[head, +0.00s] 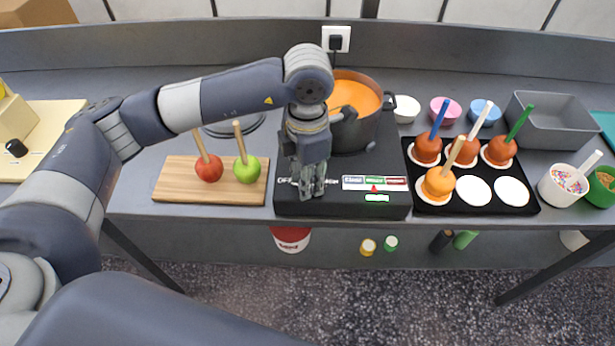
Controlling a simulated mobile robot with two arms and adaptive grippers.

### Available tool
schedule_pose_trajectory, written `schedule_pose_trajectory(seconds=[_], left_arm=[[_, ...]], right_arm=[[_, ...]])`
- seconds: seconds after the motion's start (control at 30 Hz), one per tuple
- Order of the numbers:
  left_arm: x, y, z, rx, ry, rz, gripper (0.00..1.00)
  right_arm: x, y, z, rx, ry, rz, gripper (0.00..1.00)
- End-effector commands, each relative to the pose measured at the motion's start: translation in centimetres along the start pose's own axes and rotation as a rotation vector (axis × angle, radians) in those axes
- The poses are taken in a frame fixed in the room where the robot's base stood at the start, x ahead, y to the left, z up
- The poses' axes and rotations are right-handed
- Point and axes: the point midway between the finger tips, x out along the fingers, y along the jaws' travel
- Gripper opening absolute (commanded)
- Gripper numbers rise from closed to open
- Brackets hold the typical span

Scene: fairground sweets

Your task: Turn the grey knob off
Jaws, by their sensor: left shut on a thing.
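A black hot plate (393,210) stands at the front of the counter with a dark pot (365,134) of orange caramel on it. My left gripper (313,190) points down at the left part of its front panel, shut on the grey knob, which the fingers mostly hide. To the right, a label strip (375,183) has three fields, blue-grey, green and red. A small red pointer sits under the green middle field, and a green readout glows below it, too small to read. My right gripper is not in view.
Left of the hot plate, a wooden board (230,191) holds a red apple (209,168) and a green apple (247,169) on sticks. To the right, a black tray (433,207) holds several coated apples. Small bowls, a grey bin (566,124) and sprinkle cups stand beyond.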

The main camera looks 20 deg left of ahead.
Motion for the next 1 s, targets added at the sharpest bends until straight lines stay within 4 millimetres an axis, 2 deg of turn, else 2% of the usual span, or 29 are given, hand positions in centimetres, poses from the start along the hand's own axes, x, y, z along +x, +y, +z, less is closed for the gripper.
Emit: schedule_pose_trajectory(seconds=[0.27,0.3,0.37,0.77,0.87,1.0], left_arm=[[-0.1,0.1,0.0,-0.002,-0.001,0.001,0.05],[-0.1,0.1,0.0,-0.002,-0.001,0.001,0.38],[-0.1,0.1,0.0,-0.002,-0.001,0.001,0.51],[-0.5,0.1,0.0,0.0,-0.001,0.002,0.51],[-1.7,0.1,0.1,0.0,-0.003,0.003,0.51],[-4.5,0.1,0.1,0.0,-0.005,0.005,0.51]], right_arm=[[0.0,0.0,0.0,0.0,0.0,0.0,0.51],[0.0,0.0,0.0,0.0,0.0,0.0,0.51],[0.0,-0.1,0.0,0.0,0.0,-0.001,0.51],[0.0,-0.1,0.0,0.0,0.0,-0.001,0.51],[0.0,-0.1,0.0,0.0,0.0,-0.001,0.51],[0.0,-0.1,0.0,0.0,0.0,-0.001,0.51]])
